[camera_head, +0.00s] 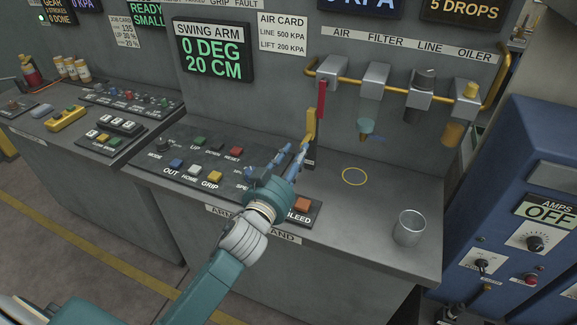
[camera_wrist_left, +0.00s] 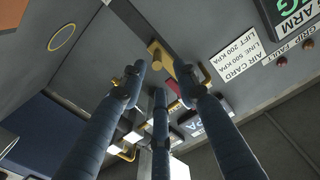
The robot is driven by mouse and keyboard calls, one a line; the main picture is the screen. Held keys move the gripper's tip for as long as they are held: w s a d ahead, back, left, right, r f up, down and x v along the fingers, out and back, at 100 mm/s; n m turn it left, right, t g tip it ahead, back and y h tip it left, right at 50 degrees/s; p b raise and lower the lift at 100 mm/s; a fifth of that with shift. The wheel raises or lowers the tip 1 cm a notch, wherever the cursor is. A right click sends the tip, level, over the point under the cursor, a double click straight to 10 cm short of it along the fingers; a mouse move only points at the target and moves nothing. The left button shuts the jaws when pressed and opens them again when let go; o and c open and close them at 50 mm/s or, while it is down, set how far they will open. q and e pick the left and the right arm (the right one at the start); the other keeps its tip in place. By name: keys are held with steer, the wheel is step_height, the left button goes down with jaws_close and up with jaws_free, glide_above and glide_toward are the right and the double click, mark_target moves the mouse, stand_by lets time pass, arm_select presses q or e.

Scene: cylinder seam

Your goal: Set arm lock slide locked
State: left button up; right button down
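The arm lock slide appears to be the yellow tab (camera_head: 310,124) on a dark upright post (camera_head: 309,157) at the back of the bench, right of the button panel. In the left wrist view the yellow tab (camera_wrist_left: 157,51) lies just beyond the fingertips. My left gripper (camera_head: 297,154) is just in front and left of the post. In the wrist view its blue fingers (camera_wrist_left: 157,80) are spread apart with nothing between them. Contact with the tab cannot be told. The gripper hides part of the panel. My right gripper is not in view.
A red handle (camera_head: 321,100) hangs from the air-line pipe close behind the yellow tab. A button panel (camera_head: 205,160) lies left. A yellow ring mark (camera_head: 354,177) and a metal cup (camera_head: 409,228) are on the bench right, with clear surface around them. A blue cabinet (camera_head: 520,190) stands far right.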

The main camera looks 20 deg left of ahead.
arm_select(q)
steer(key=s, duration=0.5)
steer(key=shift+s, duration=0.2)
steer(key=shift+a, duration=0.1)
